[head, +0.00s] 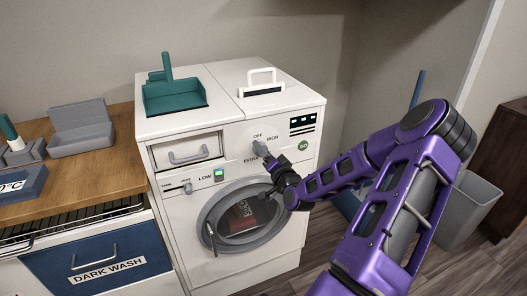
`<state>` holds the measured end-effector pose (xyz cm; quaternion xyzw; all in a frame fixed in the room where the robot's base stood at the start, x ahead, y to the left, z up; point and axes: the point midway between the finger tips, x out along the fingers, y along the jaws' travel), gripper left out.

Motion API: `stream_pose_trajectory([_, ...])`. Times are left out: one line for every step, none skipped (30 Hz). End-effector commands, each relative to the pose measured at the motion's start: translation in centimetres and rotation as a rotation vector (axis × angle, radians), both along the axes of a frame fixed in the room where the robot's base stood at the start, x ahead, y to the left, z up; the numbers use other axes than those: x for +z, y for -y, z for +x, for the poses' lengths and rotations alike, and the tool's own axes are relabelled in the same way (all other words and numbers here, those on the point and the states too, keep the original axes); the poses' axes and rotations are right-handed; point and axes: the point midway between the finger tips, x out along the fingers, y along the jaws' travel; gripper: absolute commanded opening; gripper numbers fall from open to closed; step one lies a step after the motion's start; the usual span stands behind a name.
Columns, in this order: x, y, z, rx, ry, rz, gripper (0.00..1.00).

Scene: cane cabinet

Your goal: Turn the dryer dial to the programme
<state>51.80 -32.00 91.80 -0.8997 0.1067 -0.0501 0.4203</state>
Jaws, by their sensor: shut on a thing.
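The dryer (290,200) is a white front-loading machine against the wall. Its grey dial (260,148) is on the upper front panel, with the words OFF, IRON and EXTRA around it; part of the lettering is hidden. My gripper (268,160) reaches in from the right, just below the dial, and is shut on it. The fingers and the lower part of the dial overlap, so the exact pointer position is hard to tell.
The round door (205,232) is shut with something red inside. A drawer (188,150) is at the upper left. A grey bin (470,210) stands on the right.

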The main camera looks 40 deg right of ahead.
Motion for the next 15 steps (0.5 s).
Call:
stream_pose_trajectory([-0.12,-0.07,-0.03,0.002,-0.002,0.003,0.02])
stream_pose_trajectory([-0.12,-0.07,-0.03,0.002,-0.002,0.003,0.02])
stream_pose_trajectory([-0.12,-0.08,-0.03,0.002,-0.002,0.002,0.02])
stream_pose_trajectory([-0.12,-0.08,-0.03,0.002,-0.002,0.002,0.02])
stream_pose_trajectory([-0.12,-0.08,-0.03,0.002,-0.002,0.002,0.02])
stream_pose_trajectory([-0.13,-0.07,-0.03,0.002,-0.002,0.002,0.02])
stream_pose_trajectory([-0.12,-0.08,-0.03,0.002,-0.002,0.002,0.02])
stream_pose_trajectory([-0.13,-0.07,-0.03,0.002,-0.003,0.001,0.02])
stream_pose_trajectory([-0.14,-0.08,-0.04,0.002,-0.003,0.001,0.63])
stream_pose_trajectory([-0.13,-0.08,-0.03,0.002,-0.003,0.001,0.69])
stream_pose_trajectory([-0.12,-0.08,-0.03,0.002,-0.003,0.001,0.74])
stream_pose_trajectory([-0.11,-0.08,-0.03,0.002,-0.003,0.001,0.81])
stream_pose_trajectory([-0.1,-0.07,-0.03,0.001,-0.002,0.0,0.87])
stream_pose_trajectory([-0.09,-0.06,-0.03,0.001,-0.002,0.0,0.88])
stream_pose_trajectory([-0.08,-0.06,-0.02,0.001,-0.002,0.0,0.88])
